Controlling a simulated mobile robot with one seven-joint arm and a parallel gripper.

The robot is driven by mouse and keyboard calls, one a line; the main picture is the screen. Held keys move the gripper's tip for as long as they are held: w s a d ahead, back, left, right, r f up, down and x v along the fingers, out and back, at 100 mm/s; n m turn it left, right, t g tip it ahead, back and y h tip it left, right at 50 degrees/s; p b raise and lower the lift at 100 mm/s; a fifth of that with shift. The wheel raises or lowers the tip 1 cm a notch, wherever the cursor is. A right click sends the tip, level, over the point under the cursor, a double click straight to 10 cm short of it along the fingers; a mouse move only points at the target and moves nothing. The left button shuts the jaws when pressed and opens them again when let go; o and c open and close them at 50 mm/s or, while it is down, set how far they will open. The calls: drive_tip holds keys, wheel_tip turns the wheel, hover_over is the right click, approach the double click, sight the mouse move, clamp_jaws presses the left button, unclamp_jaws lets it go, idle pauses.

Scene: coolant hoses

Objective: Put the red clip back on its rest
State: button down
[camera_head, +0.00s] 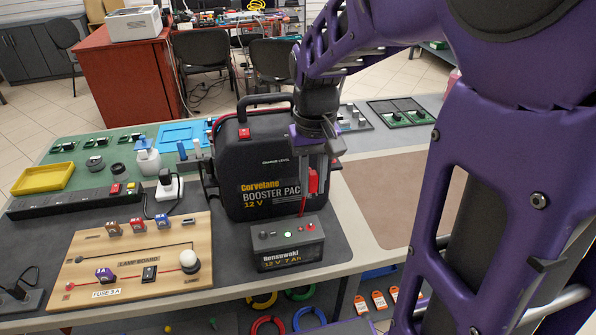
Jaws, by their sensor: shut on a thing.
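My gripper (316,184) is shut on the red clip (313,181), in front of the right side of the black booster pack (262,165). The booster pack stands upright on the table, with a top handle and a red switch. Its right side, behind my gripper and arm, is hidden, and I cannot make out the clip's rest. The grey battery (288,247) stands in front of the pack, with a red terminal (310,227) at its right.
A wooden lamp board (140,225) lies left of the battery. A black power strip (70,202), a white plug (168,188) and a yellow tray (42,178) are farther left. The brown mat (395,200) right of the pack is mostly clear.

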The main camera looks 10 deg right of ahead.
sight(313, 173)
drive_tip(key=shift+r+p, duration=1.25)
drive_tip(key=shift+r, duration=0.45)
